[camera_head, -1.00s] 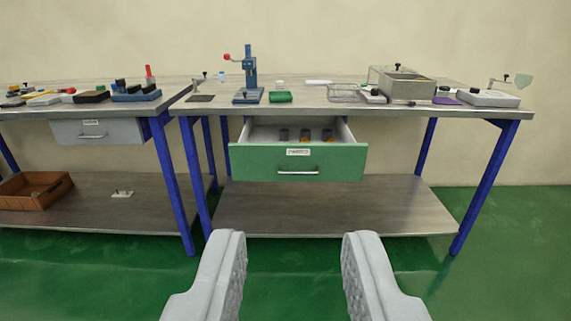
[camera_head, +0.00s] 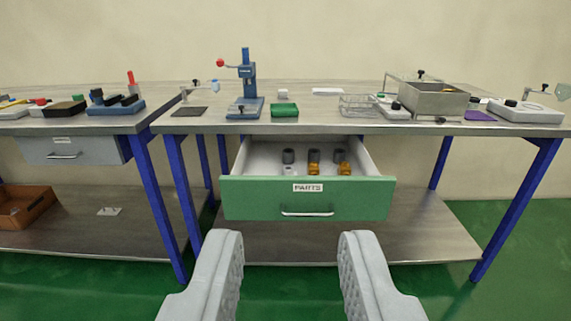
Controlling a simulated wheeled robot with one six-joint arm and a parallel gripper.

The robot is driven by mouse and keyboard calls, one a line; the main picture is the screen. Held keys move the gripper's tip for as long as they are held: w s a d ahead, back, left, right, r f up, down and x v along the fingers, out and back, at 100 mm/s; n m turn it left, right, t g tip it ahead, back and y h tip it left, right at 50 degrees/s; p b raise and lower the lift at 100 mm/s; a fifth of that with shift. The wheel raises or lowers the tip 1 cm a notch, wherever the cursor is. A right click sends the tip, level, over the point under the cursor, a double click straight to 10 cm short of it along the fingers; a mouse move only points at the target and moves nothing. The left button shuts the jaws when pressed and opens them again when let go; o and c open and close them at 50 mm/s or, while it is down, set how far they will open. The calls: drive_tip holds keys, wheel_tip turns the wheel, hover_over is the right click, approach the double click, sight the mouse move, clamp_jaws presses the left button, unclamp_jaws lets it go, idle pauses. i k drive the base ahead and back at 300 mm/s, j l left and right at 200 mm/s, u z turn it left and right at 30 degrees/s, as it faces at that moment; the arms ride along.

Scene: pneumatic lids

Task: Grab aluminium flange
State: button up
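My gripper (camera_head: 291,245) is open and empty, its two pale grey fingers apart in the lower middle of the picture. Ahead of it and higher in the picture is the open green drawer (camera_head: 250,203), labelled PARTS, under the bench top. Inside stand several small parts in two rows. The back row is dark grey cylinders (camera_head: 313,156). The front row has a small pale silvery part (camera_head: 290,171) at the left, which looks like aluminium, and two brass-coloured parts (camera_head: 314,169) to its right. The parts are too small to tell a flange shape surely. My gripper is apart from the drawer.
The bench top (camera_head: 330,122) holds a blue press (camera_head: 247,85), a green block (camera_head: 285,110), a wire basket (camera_head: 359,105) and a metal box (camera_head: 433,100). A left bench has a closed grey drawer (camera_head: 85,154). Green floor is free in front.

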sight(288, 170)
drive_tip(key=i, duration=1.25)
